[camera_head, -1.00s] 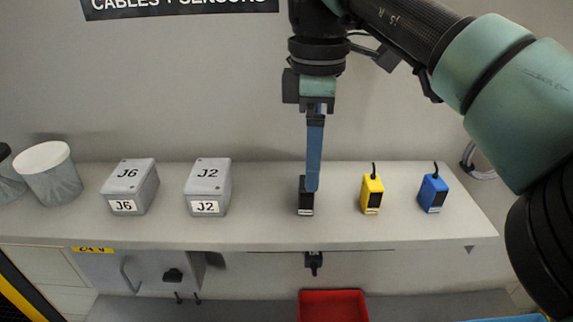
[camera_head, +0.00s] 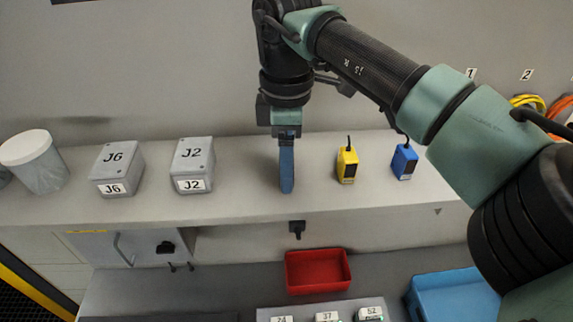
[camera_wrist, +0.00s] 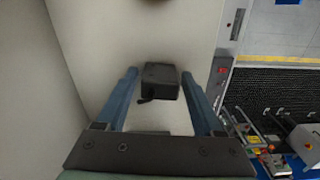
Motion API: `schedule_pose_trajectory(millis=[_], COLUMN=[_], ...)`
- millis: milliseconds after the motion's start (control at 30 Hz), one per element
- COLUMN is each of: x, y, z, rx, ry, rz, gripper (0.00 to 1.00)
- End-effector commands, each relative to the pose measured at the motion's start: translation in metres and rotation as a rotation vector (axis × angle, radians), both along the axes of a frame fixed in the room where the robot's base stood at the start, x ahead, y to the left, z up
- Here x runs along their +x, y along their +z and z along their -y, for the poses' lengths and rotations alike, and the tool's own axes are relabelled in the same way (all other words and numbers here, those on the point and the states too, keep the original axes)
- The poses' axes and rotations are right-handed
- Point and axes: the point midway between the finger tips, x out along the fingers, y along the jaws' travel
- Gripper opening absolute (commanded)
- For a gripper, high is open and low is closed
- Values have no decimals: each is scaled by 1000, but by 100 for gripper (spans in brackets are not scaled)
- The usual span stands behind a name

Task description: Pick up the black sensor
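The black sensor (camera_wrist: 162,80) shows in the wrist view as a dark block with a short cable stub. It lies between the two blue fingers of my gripper (camera_wrist: 158,74).
On the shelf (camera_head: 235,200), a yellow sensor (camera_head: 347,165) and a blue sensor (camera_head: 404,162) stand to the right. Grey boxes J2 (camera_head: 192,165) and J6 (camera_head: 117,168) and a white-lidded jar (camera_head: 38,165) stand left. A red bin (camera_head: 318,272) and a blue bin (camera_head: 455,297) are below.

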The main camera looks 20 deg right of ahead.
Motion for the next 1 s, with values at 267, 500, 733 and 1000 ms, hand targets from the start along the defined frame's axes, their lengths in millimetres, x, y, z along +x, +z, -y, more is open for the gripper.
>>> schedule_pose_trajectory(millis=[267, 500, 733, 1000], x=[0, 0, 1, 1], y=[1, 1, 4, 35], z=[0, 0, 0, 0], rx=[0, 0, -1, -2], ry=[0, 0, 0, -2], rz=[0, 1, 3, 5], gripper=[17, 0, 0, 0])
